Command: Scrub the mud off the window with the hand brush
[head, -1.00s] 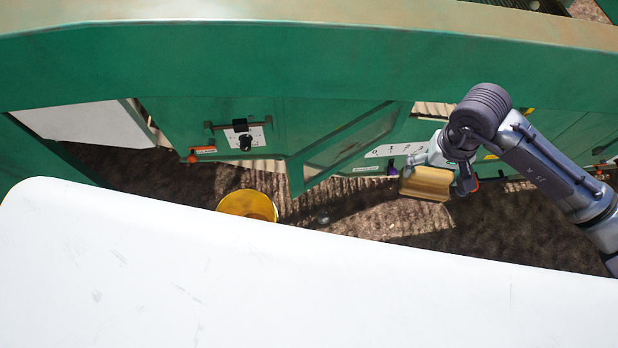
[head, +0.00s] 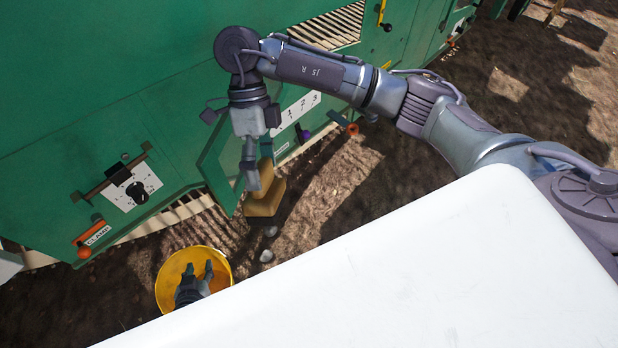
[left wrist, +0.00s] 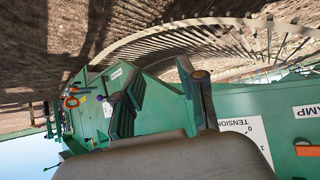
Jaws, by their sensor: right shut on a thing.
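The hand brush, a tan block (head: 264,199), is held in my right gripper (head: 251,180), which is shut on it. It hangs beside the green-framed window (head: 222,165), a tilted panel standing out from the green machine. Brush and arm overlap part of the pane, and I cannot tell whether the brush touches it. I cannot make out the mud on the pane. My left gripper (head: 199,271) is over the yellow bucket (head: 163,287), fingers apart and nothing seen between them. Its dark fingers also show in the left wrist view (left wrist: 194,72).
The green machine (head: 70,130) fills the upper left, with a black knob on a white plate (head: 136,191) and an orange clamp handle (head: 84,252). A white surface (head: 430,270) covers the lower right.

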